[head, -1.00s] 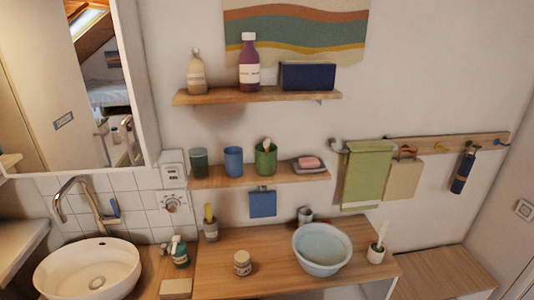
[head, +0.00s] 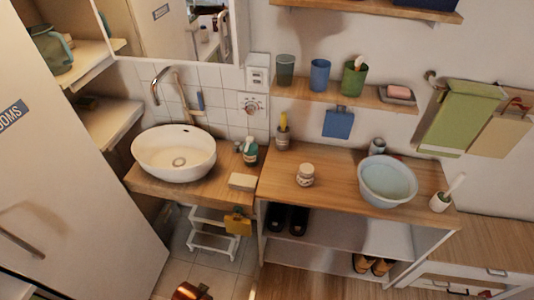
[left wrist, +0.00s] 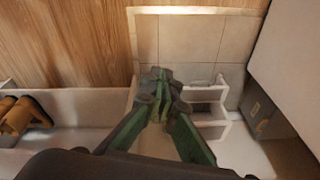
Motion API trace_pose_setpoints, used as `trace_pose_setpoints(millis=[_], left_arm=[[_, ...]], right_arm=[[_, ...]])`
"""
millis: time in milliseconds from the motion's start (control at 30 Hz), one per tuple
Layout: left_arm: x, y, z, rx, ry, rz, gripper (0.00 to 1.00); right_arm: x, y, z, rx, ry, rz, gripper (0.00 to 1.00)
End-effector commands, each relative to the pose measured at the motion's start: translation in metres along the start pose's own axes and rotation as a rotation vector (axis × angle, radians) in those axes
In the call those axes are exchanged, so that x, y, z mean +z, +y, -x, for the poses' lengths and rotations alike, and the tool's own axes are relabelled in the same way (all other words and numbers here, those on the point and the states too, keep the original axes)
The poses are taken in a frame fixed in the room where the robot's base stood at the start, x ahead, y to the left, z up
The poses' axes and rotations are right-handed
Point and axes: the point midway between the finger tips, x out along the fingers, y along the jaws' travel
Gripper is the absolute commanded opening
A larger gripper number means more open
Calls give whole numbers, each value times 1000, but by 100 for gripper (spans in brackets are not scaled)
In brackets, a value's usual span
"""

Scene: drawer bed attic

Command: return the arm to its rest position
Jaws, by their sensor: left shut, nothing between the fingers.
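My left gripper (left wrist: 160,88) shows in the left wrist view. Its dark green fingers meet at the tips, with nothing between them. It hangs over the floor, in front of a white step stool (left wrist: 222,130) as seen in that view. No gripper can be made out in the head view, and my right gripper is in neither view.
The wooden counter (head: 330,185) holds a pale blue basin (head: 388,180) and a small jar (head: 305,175). A white sink (head: 173,152) stands left of it. Shoes (head: 375,264) sit on the shelf below. A tall pale door (head: 70,170) fills the left. Tiled floor lies between.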

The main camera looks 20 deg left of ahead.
Motion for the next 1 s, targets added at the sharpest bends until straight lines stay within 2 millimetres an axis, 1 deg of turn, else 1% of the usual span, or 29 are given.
trace_pose_setpoints(millis=[33,67,167,200,267,300,367,400,467,500,567,600,667,700,800,900,1000], left_arm=[[4,2,-15,3,-9,-3,0],[6,3,-24,5,-13,-4,0],[20,9,-62,12,-27,-11,0],[27,11,-79,15,-34,-14,0],[41,15,-105,19,-44,-20,0],[51,17,-122,22,-50,-24,0],[68,21,-145,27,-61,-30,0],[81,24,-160,29,-68,-34,0],[101,27,-180,34,-77,-40,0],[116,29,-192,36,-86,-45,0],[138,32,-209,40,-95,-52,0],[155,34,-218,43,-103,-56,0],[179,36,-230,46,-113,-63,0],[196,37,-236,48,-120,-68,0],[233,39,-247,52,-134,-78,0],[262,39,-251,55,-145,-87,0],[281,39,-252,57,-150,-92,0]], right_arm=[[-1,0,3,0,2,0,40],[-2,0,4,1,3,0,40],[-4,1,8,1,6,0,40],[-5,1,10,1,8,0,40],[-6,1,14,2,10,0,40],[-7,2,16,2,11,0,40],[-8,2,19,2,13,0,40],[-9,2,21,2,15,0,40],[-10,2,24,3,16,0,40],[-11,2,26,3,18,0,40],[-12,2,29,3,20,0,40],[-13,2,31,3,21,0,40],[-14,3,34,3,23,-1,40],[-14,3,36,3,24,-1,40],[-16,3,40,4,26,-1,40],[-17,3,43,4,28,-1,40],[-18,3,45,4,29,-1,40]])
